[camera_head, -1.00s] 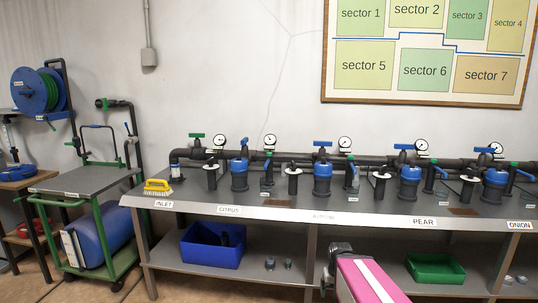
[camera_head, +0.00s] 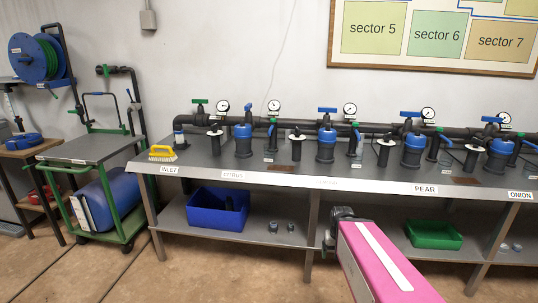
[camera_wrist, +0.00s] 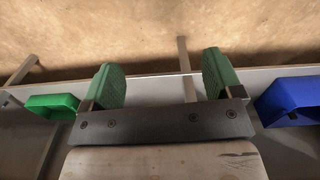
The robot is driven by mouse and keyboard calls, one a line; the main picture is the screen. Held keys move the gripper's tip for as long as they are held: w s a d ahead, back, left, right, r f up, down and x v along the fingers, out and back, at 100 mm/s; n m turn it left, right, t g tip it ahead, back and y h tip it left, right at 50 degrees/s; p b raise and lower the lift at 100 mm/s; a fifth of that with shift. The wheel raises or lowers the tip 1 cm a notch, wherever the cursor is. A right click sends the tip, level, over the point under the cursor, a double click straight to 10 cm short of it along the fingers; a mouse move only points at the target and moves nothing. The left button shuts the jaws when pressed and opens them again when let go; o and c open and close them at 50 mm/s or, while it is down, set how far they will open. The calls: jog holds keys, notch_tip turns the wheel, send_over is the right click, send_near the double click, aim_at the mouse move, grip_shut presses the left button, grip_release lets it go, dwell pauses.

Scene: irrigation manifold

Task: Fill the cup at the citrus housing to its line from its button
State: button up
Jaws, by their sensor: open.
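The citrus housing (camera_head: 243,143) is a dark canister with a blue top on the bench, above the label "CITRUS" (camera_head: 232,174). A gauge (camera_head: 223,106) stands behind it to the left.
Similar housings stand along the bench (camera_head: 300,181) to the right. A yellow brush (camera_head: 162,154) lies at its left end. The lower shelf holds a blue bin (camera_head: 217,210) and a green bin (camera_head: 433,235). A green cart (camera_head: 92,150) stands left. The floor in front is clear.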

grip_shut()
dwell(1.7)
